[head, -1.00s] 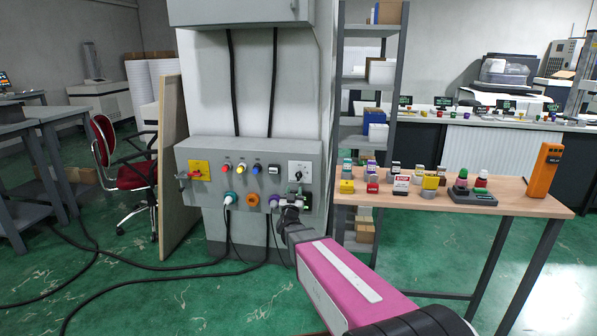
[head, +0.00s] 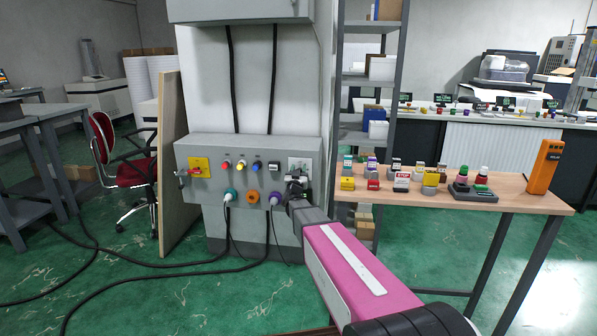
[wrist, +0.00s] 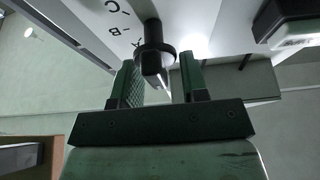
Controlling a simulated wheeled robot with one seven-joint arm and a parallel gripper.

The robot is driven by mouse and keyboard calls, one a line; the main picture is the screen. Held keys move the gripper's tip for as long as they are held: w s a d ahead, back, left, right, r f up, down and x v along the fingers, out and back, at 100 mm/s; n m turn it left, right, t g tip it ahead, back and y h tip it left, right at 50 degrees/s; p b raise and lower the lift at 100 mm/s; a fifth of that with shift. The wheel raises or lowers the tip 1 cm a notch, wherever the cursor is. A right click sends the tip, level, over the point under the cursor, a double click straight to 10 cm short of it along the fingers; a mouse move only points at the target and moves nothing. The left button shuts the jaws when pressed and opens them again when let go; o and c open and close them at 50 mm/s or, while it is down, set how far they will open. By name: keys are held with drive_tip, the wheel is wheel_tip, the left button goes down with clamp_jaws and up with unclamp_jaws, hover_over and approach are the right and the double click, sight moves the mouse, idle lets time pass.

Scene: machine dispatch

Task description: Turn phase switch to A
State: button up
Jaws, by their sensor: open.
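The phase switch is a black knob on a white plate (head: 299,161) at the upper right of the grey control panel. In the head view my gripper (head: 297,184) covers the knob and the lower plate. In the wrist view the black knob (wrist: 153,62) reaches in between the two open green fingers. It is closer to the left finger, with a wider gap on the right. The letters C, B and A show on the plate beside it. I cannot tell which letter the knob points to, or whether a finger touches it.
The panel (head: 215,150) also bears a red-and-yellow switch (head: 199,167), several buttons and coloured sockets with plugged cables. A purple socket (head: 276,200) sits close below my gripper. A wooden table (head: 515,196) with small parts stands on the right.

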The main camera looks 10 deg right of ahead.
drive_tip(key=c, duration=0.6)
drive_tip(key=shift+o, duration=0.2)
drive_tip(key=shift+m, duration=0.3)
drive_tip(key=m+h, duration=0.1)
drive_tip(key=m, duration=0.1)
drive_tip(key=m+g+h, duration=0.1)
drive_tip(key=m, duration=0.1)
drive_tip(key=m+h, duration=0.1)
drive_tip(key=m, duration=0.1)
drive_tip(key=shift+s+d+f+g, duration=0.1)
drive_tip(key=shift+d+g, duration=0.2)
drive_tip(key=shift+s+d+f+m+g+h, duration=0.15)
drive_tip(key=shift+m+g+h, duration=0.35)
drive_tip(key=shift+m, duration=0.95)
drive_tip(key=shift+d+m+g+h, duration=0.15)
drive_tip(key=shift+m+g+h, duration=0.35)
drive_tip(key=shift+m, duration=0.95)
drive_tip(key=o, duration=0.6)
drive_tip(key=shift+c, duration=0.2)
